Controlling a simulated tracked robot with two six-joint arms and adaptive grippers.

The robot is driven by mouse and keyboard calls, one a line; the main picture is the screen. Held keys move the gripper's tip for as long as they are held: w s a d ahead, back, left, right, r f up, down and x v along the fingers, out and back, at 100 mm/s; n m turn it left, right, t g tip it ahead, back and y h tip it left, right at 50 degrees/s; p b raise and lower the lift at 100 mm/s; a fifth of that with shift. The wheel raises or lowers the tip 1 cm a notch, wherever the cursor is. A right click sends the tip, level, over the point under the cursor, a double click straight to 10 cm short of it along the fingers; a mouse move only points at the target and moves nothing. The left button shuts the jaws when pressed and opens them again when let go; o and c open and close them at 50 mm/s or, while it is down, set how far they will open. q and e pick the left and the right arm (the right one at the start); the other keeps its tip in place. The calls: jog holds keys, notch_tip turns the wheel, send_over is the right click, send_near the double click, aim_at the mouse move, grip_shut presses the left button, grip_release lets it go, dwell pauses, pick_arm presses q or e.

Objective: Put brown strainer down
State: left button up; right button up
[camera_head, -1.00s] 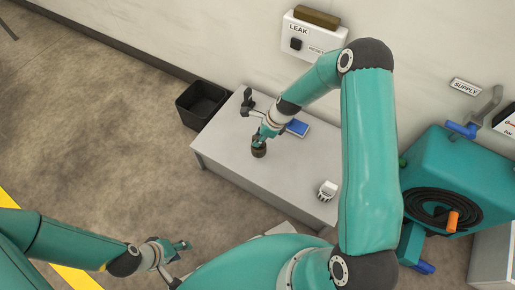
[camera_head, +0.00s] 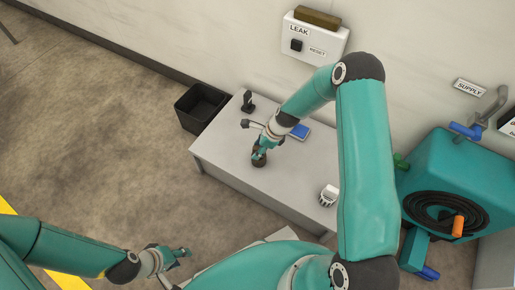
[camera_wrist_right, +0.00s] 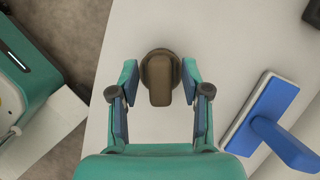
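The brown strainer (camera_head: 259,161) is at the front left part of the grey table (camera_head: 225,140), upright below my right gripper (camera_head: 260,153). It looks to be at the table top, but I cannot tell for sure that it touches. In the right wrist view the strainer, a round brown body with a block-like grip (camera_wrist_right: 160,90), sits between the fingers of my right gripper (camera_wrist_right: 160,72). The fingers stand apart with gaps beside the grip, so the gripper looks open around it. My left gripper (camera_head: 180,254) is low at the left, away from the table; its fingers are too small to read.
A blue item with a handle (camera_wrist_right: 265,112) lies right of the strainer. A white item (camera_head: 329,194) is at the table's right, a dark upright item (camera_head: 248,103) at the back left. A black bin (camera_head: 201,107) stands left of the table. A teal machine (camera_head: 450,170) stands right.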

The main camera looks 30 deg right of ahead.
jog(key=shift+r, duration=0.1)
jog(key=p+v, duration=0.4)
jog(key=v, duration=0.7)
jog(key=s+a+f+n+g, duration=0.1)
jog(key=s+a+f+n, duration=0.2)
jog(key=s+a+n, duration=0.5)
jog(key=s+a+f+n+g, duration=0.1)
jog(key=s+a+f+n, duration=0.2)
jog(key=s+a+n, duration=0.5)
jog(key=s+n, duration=0.3)
jog(key=n, duration=0.4)
jog(key=shift+a, duration=0.4)
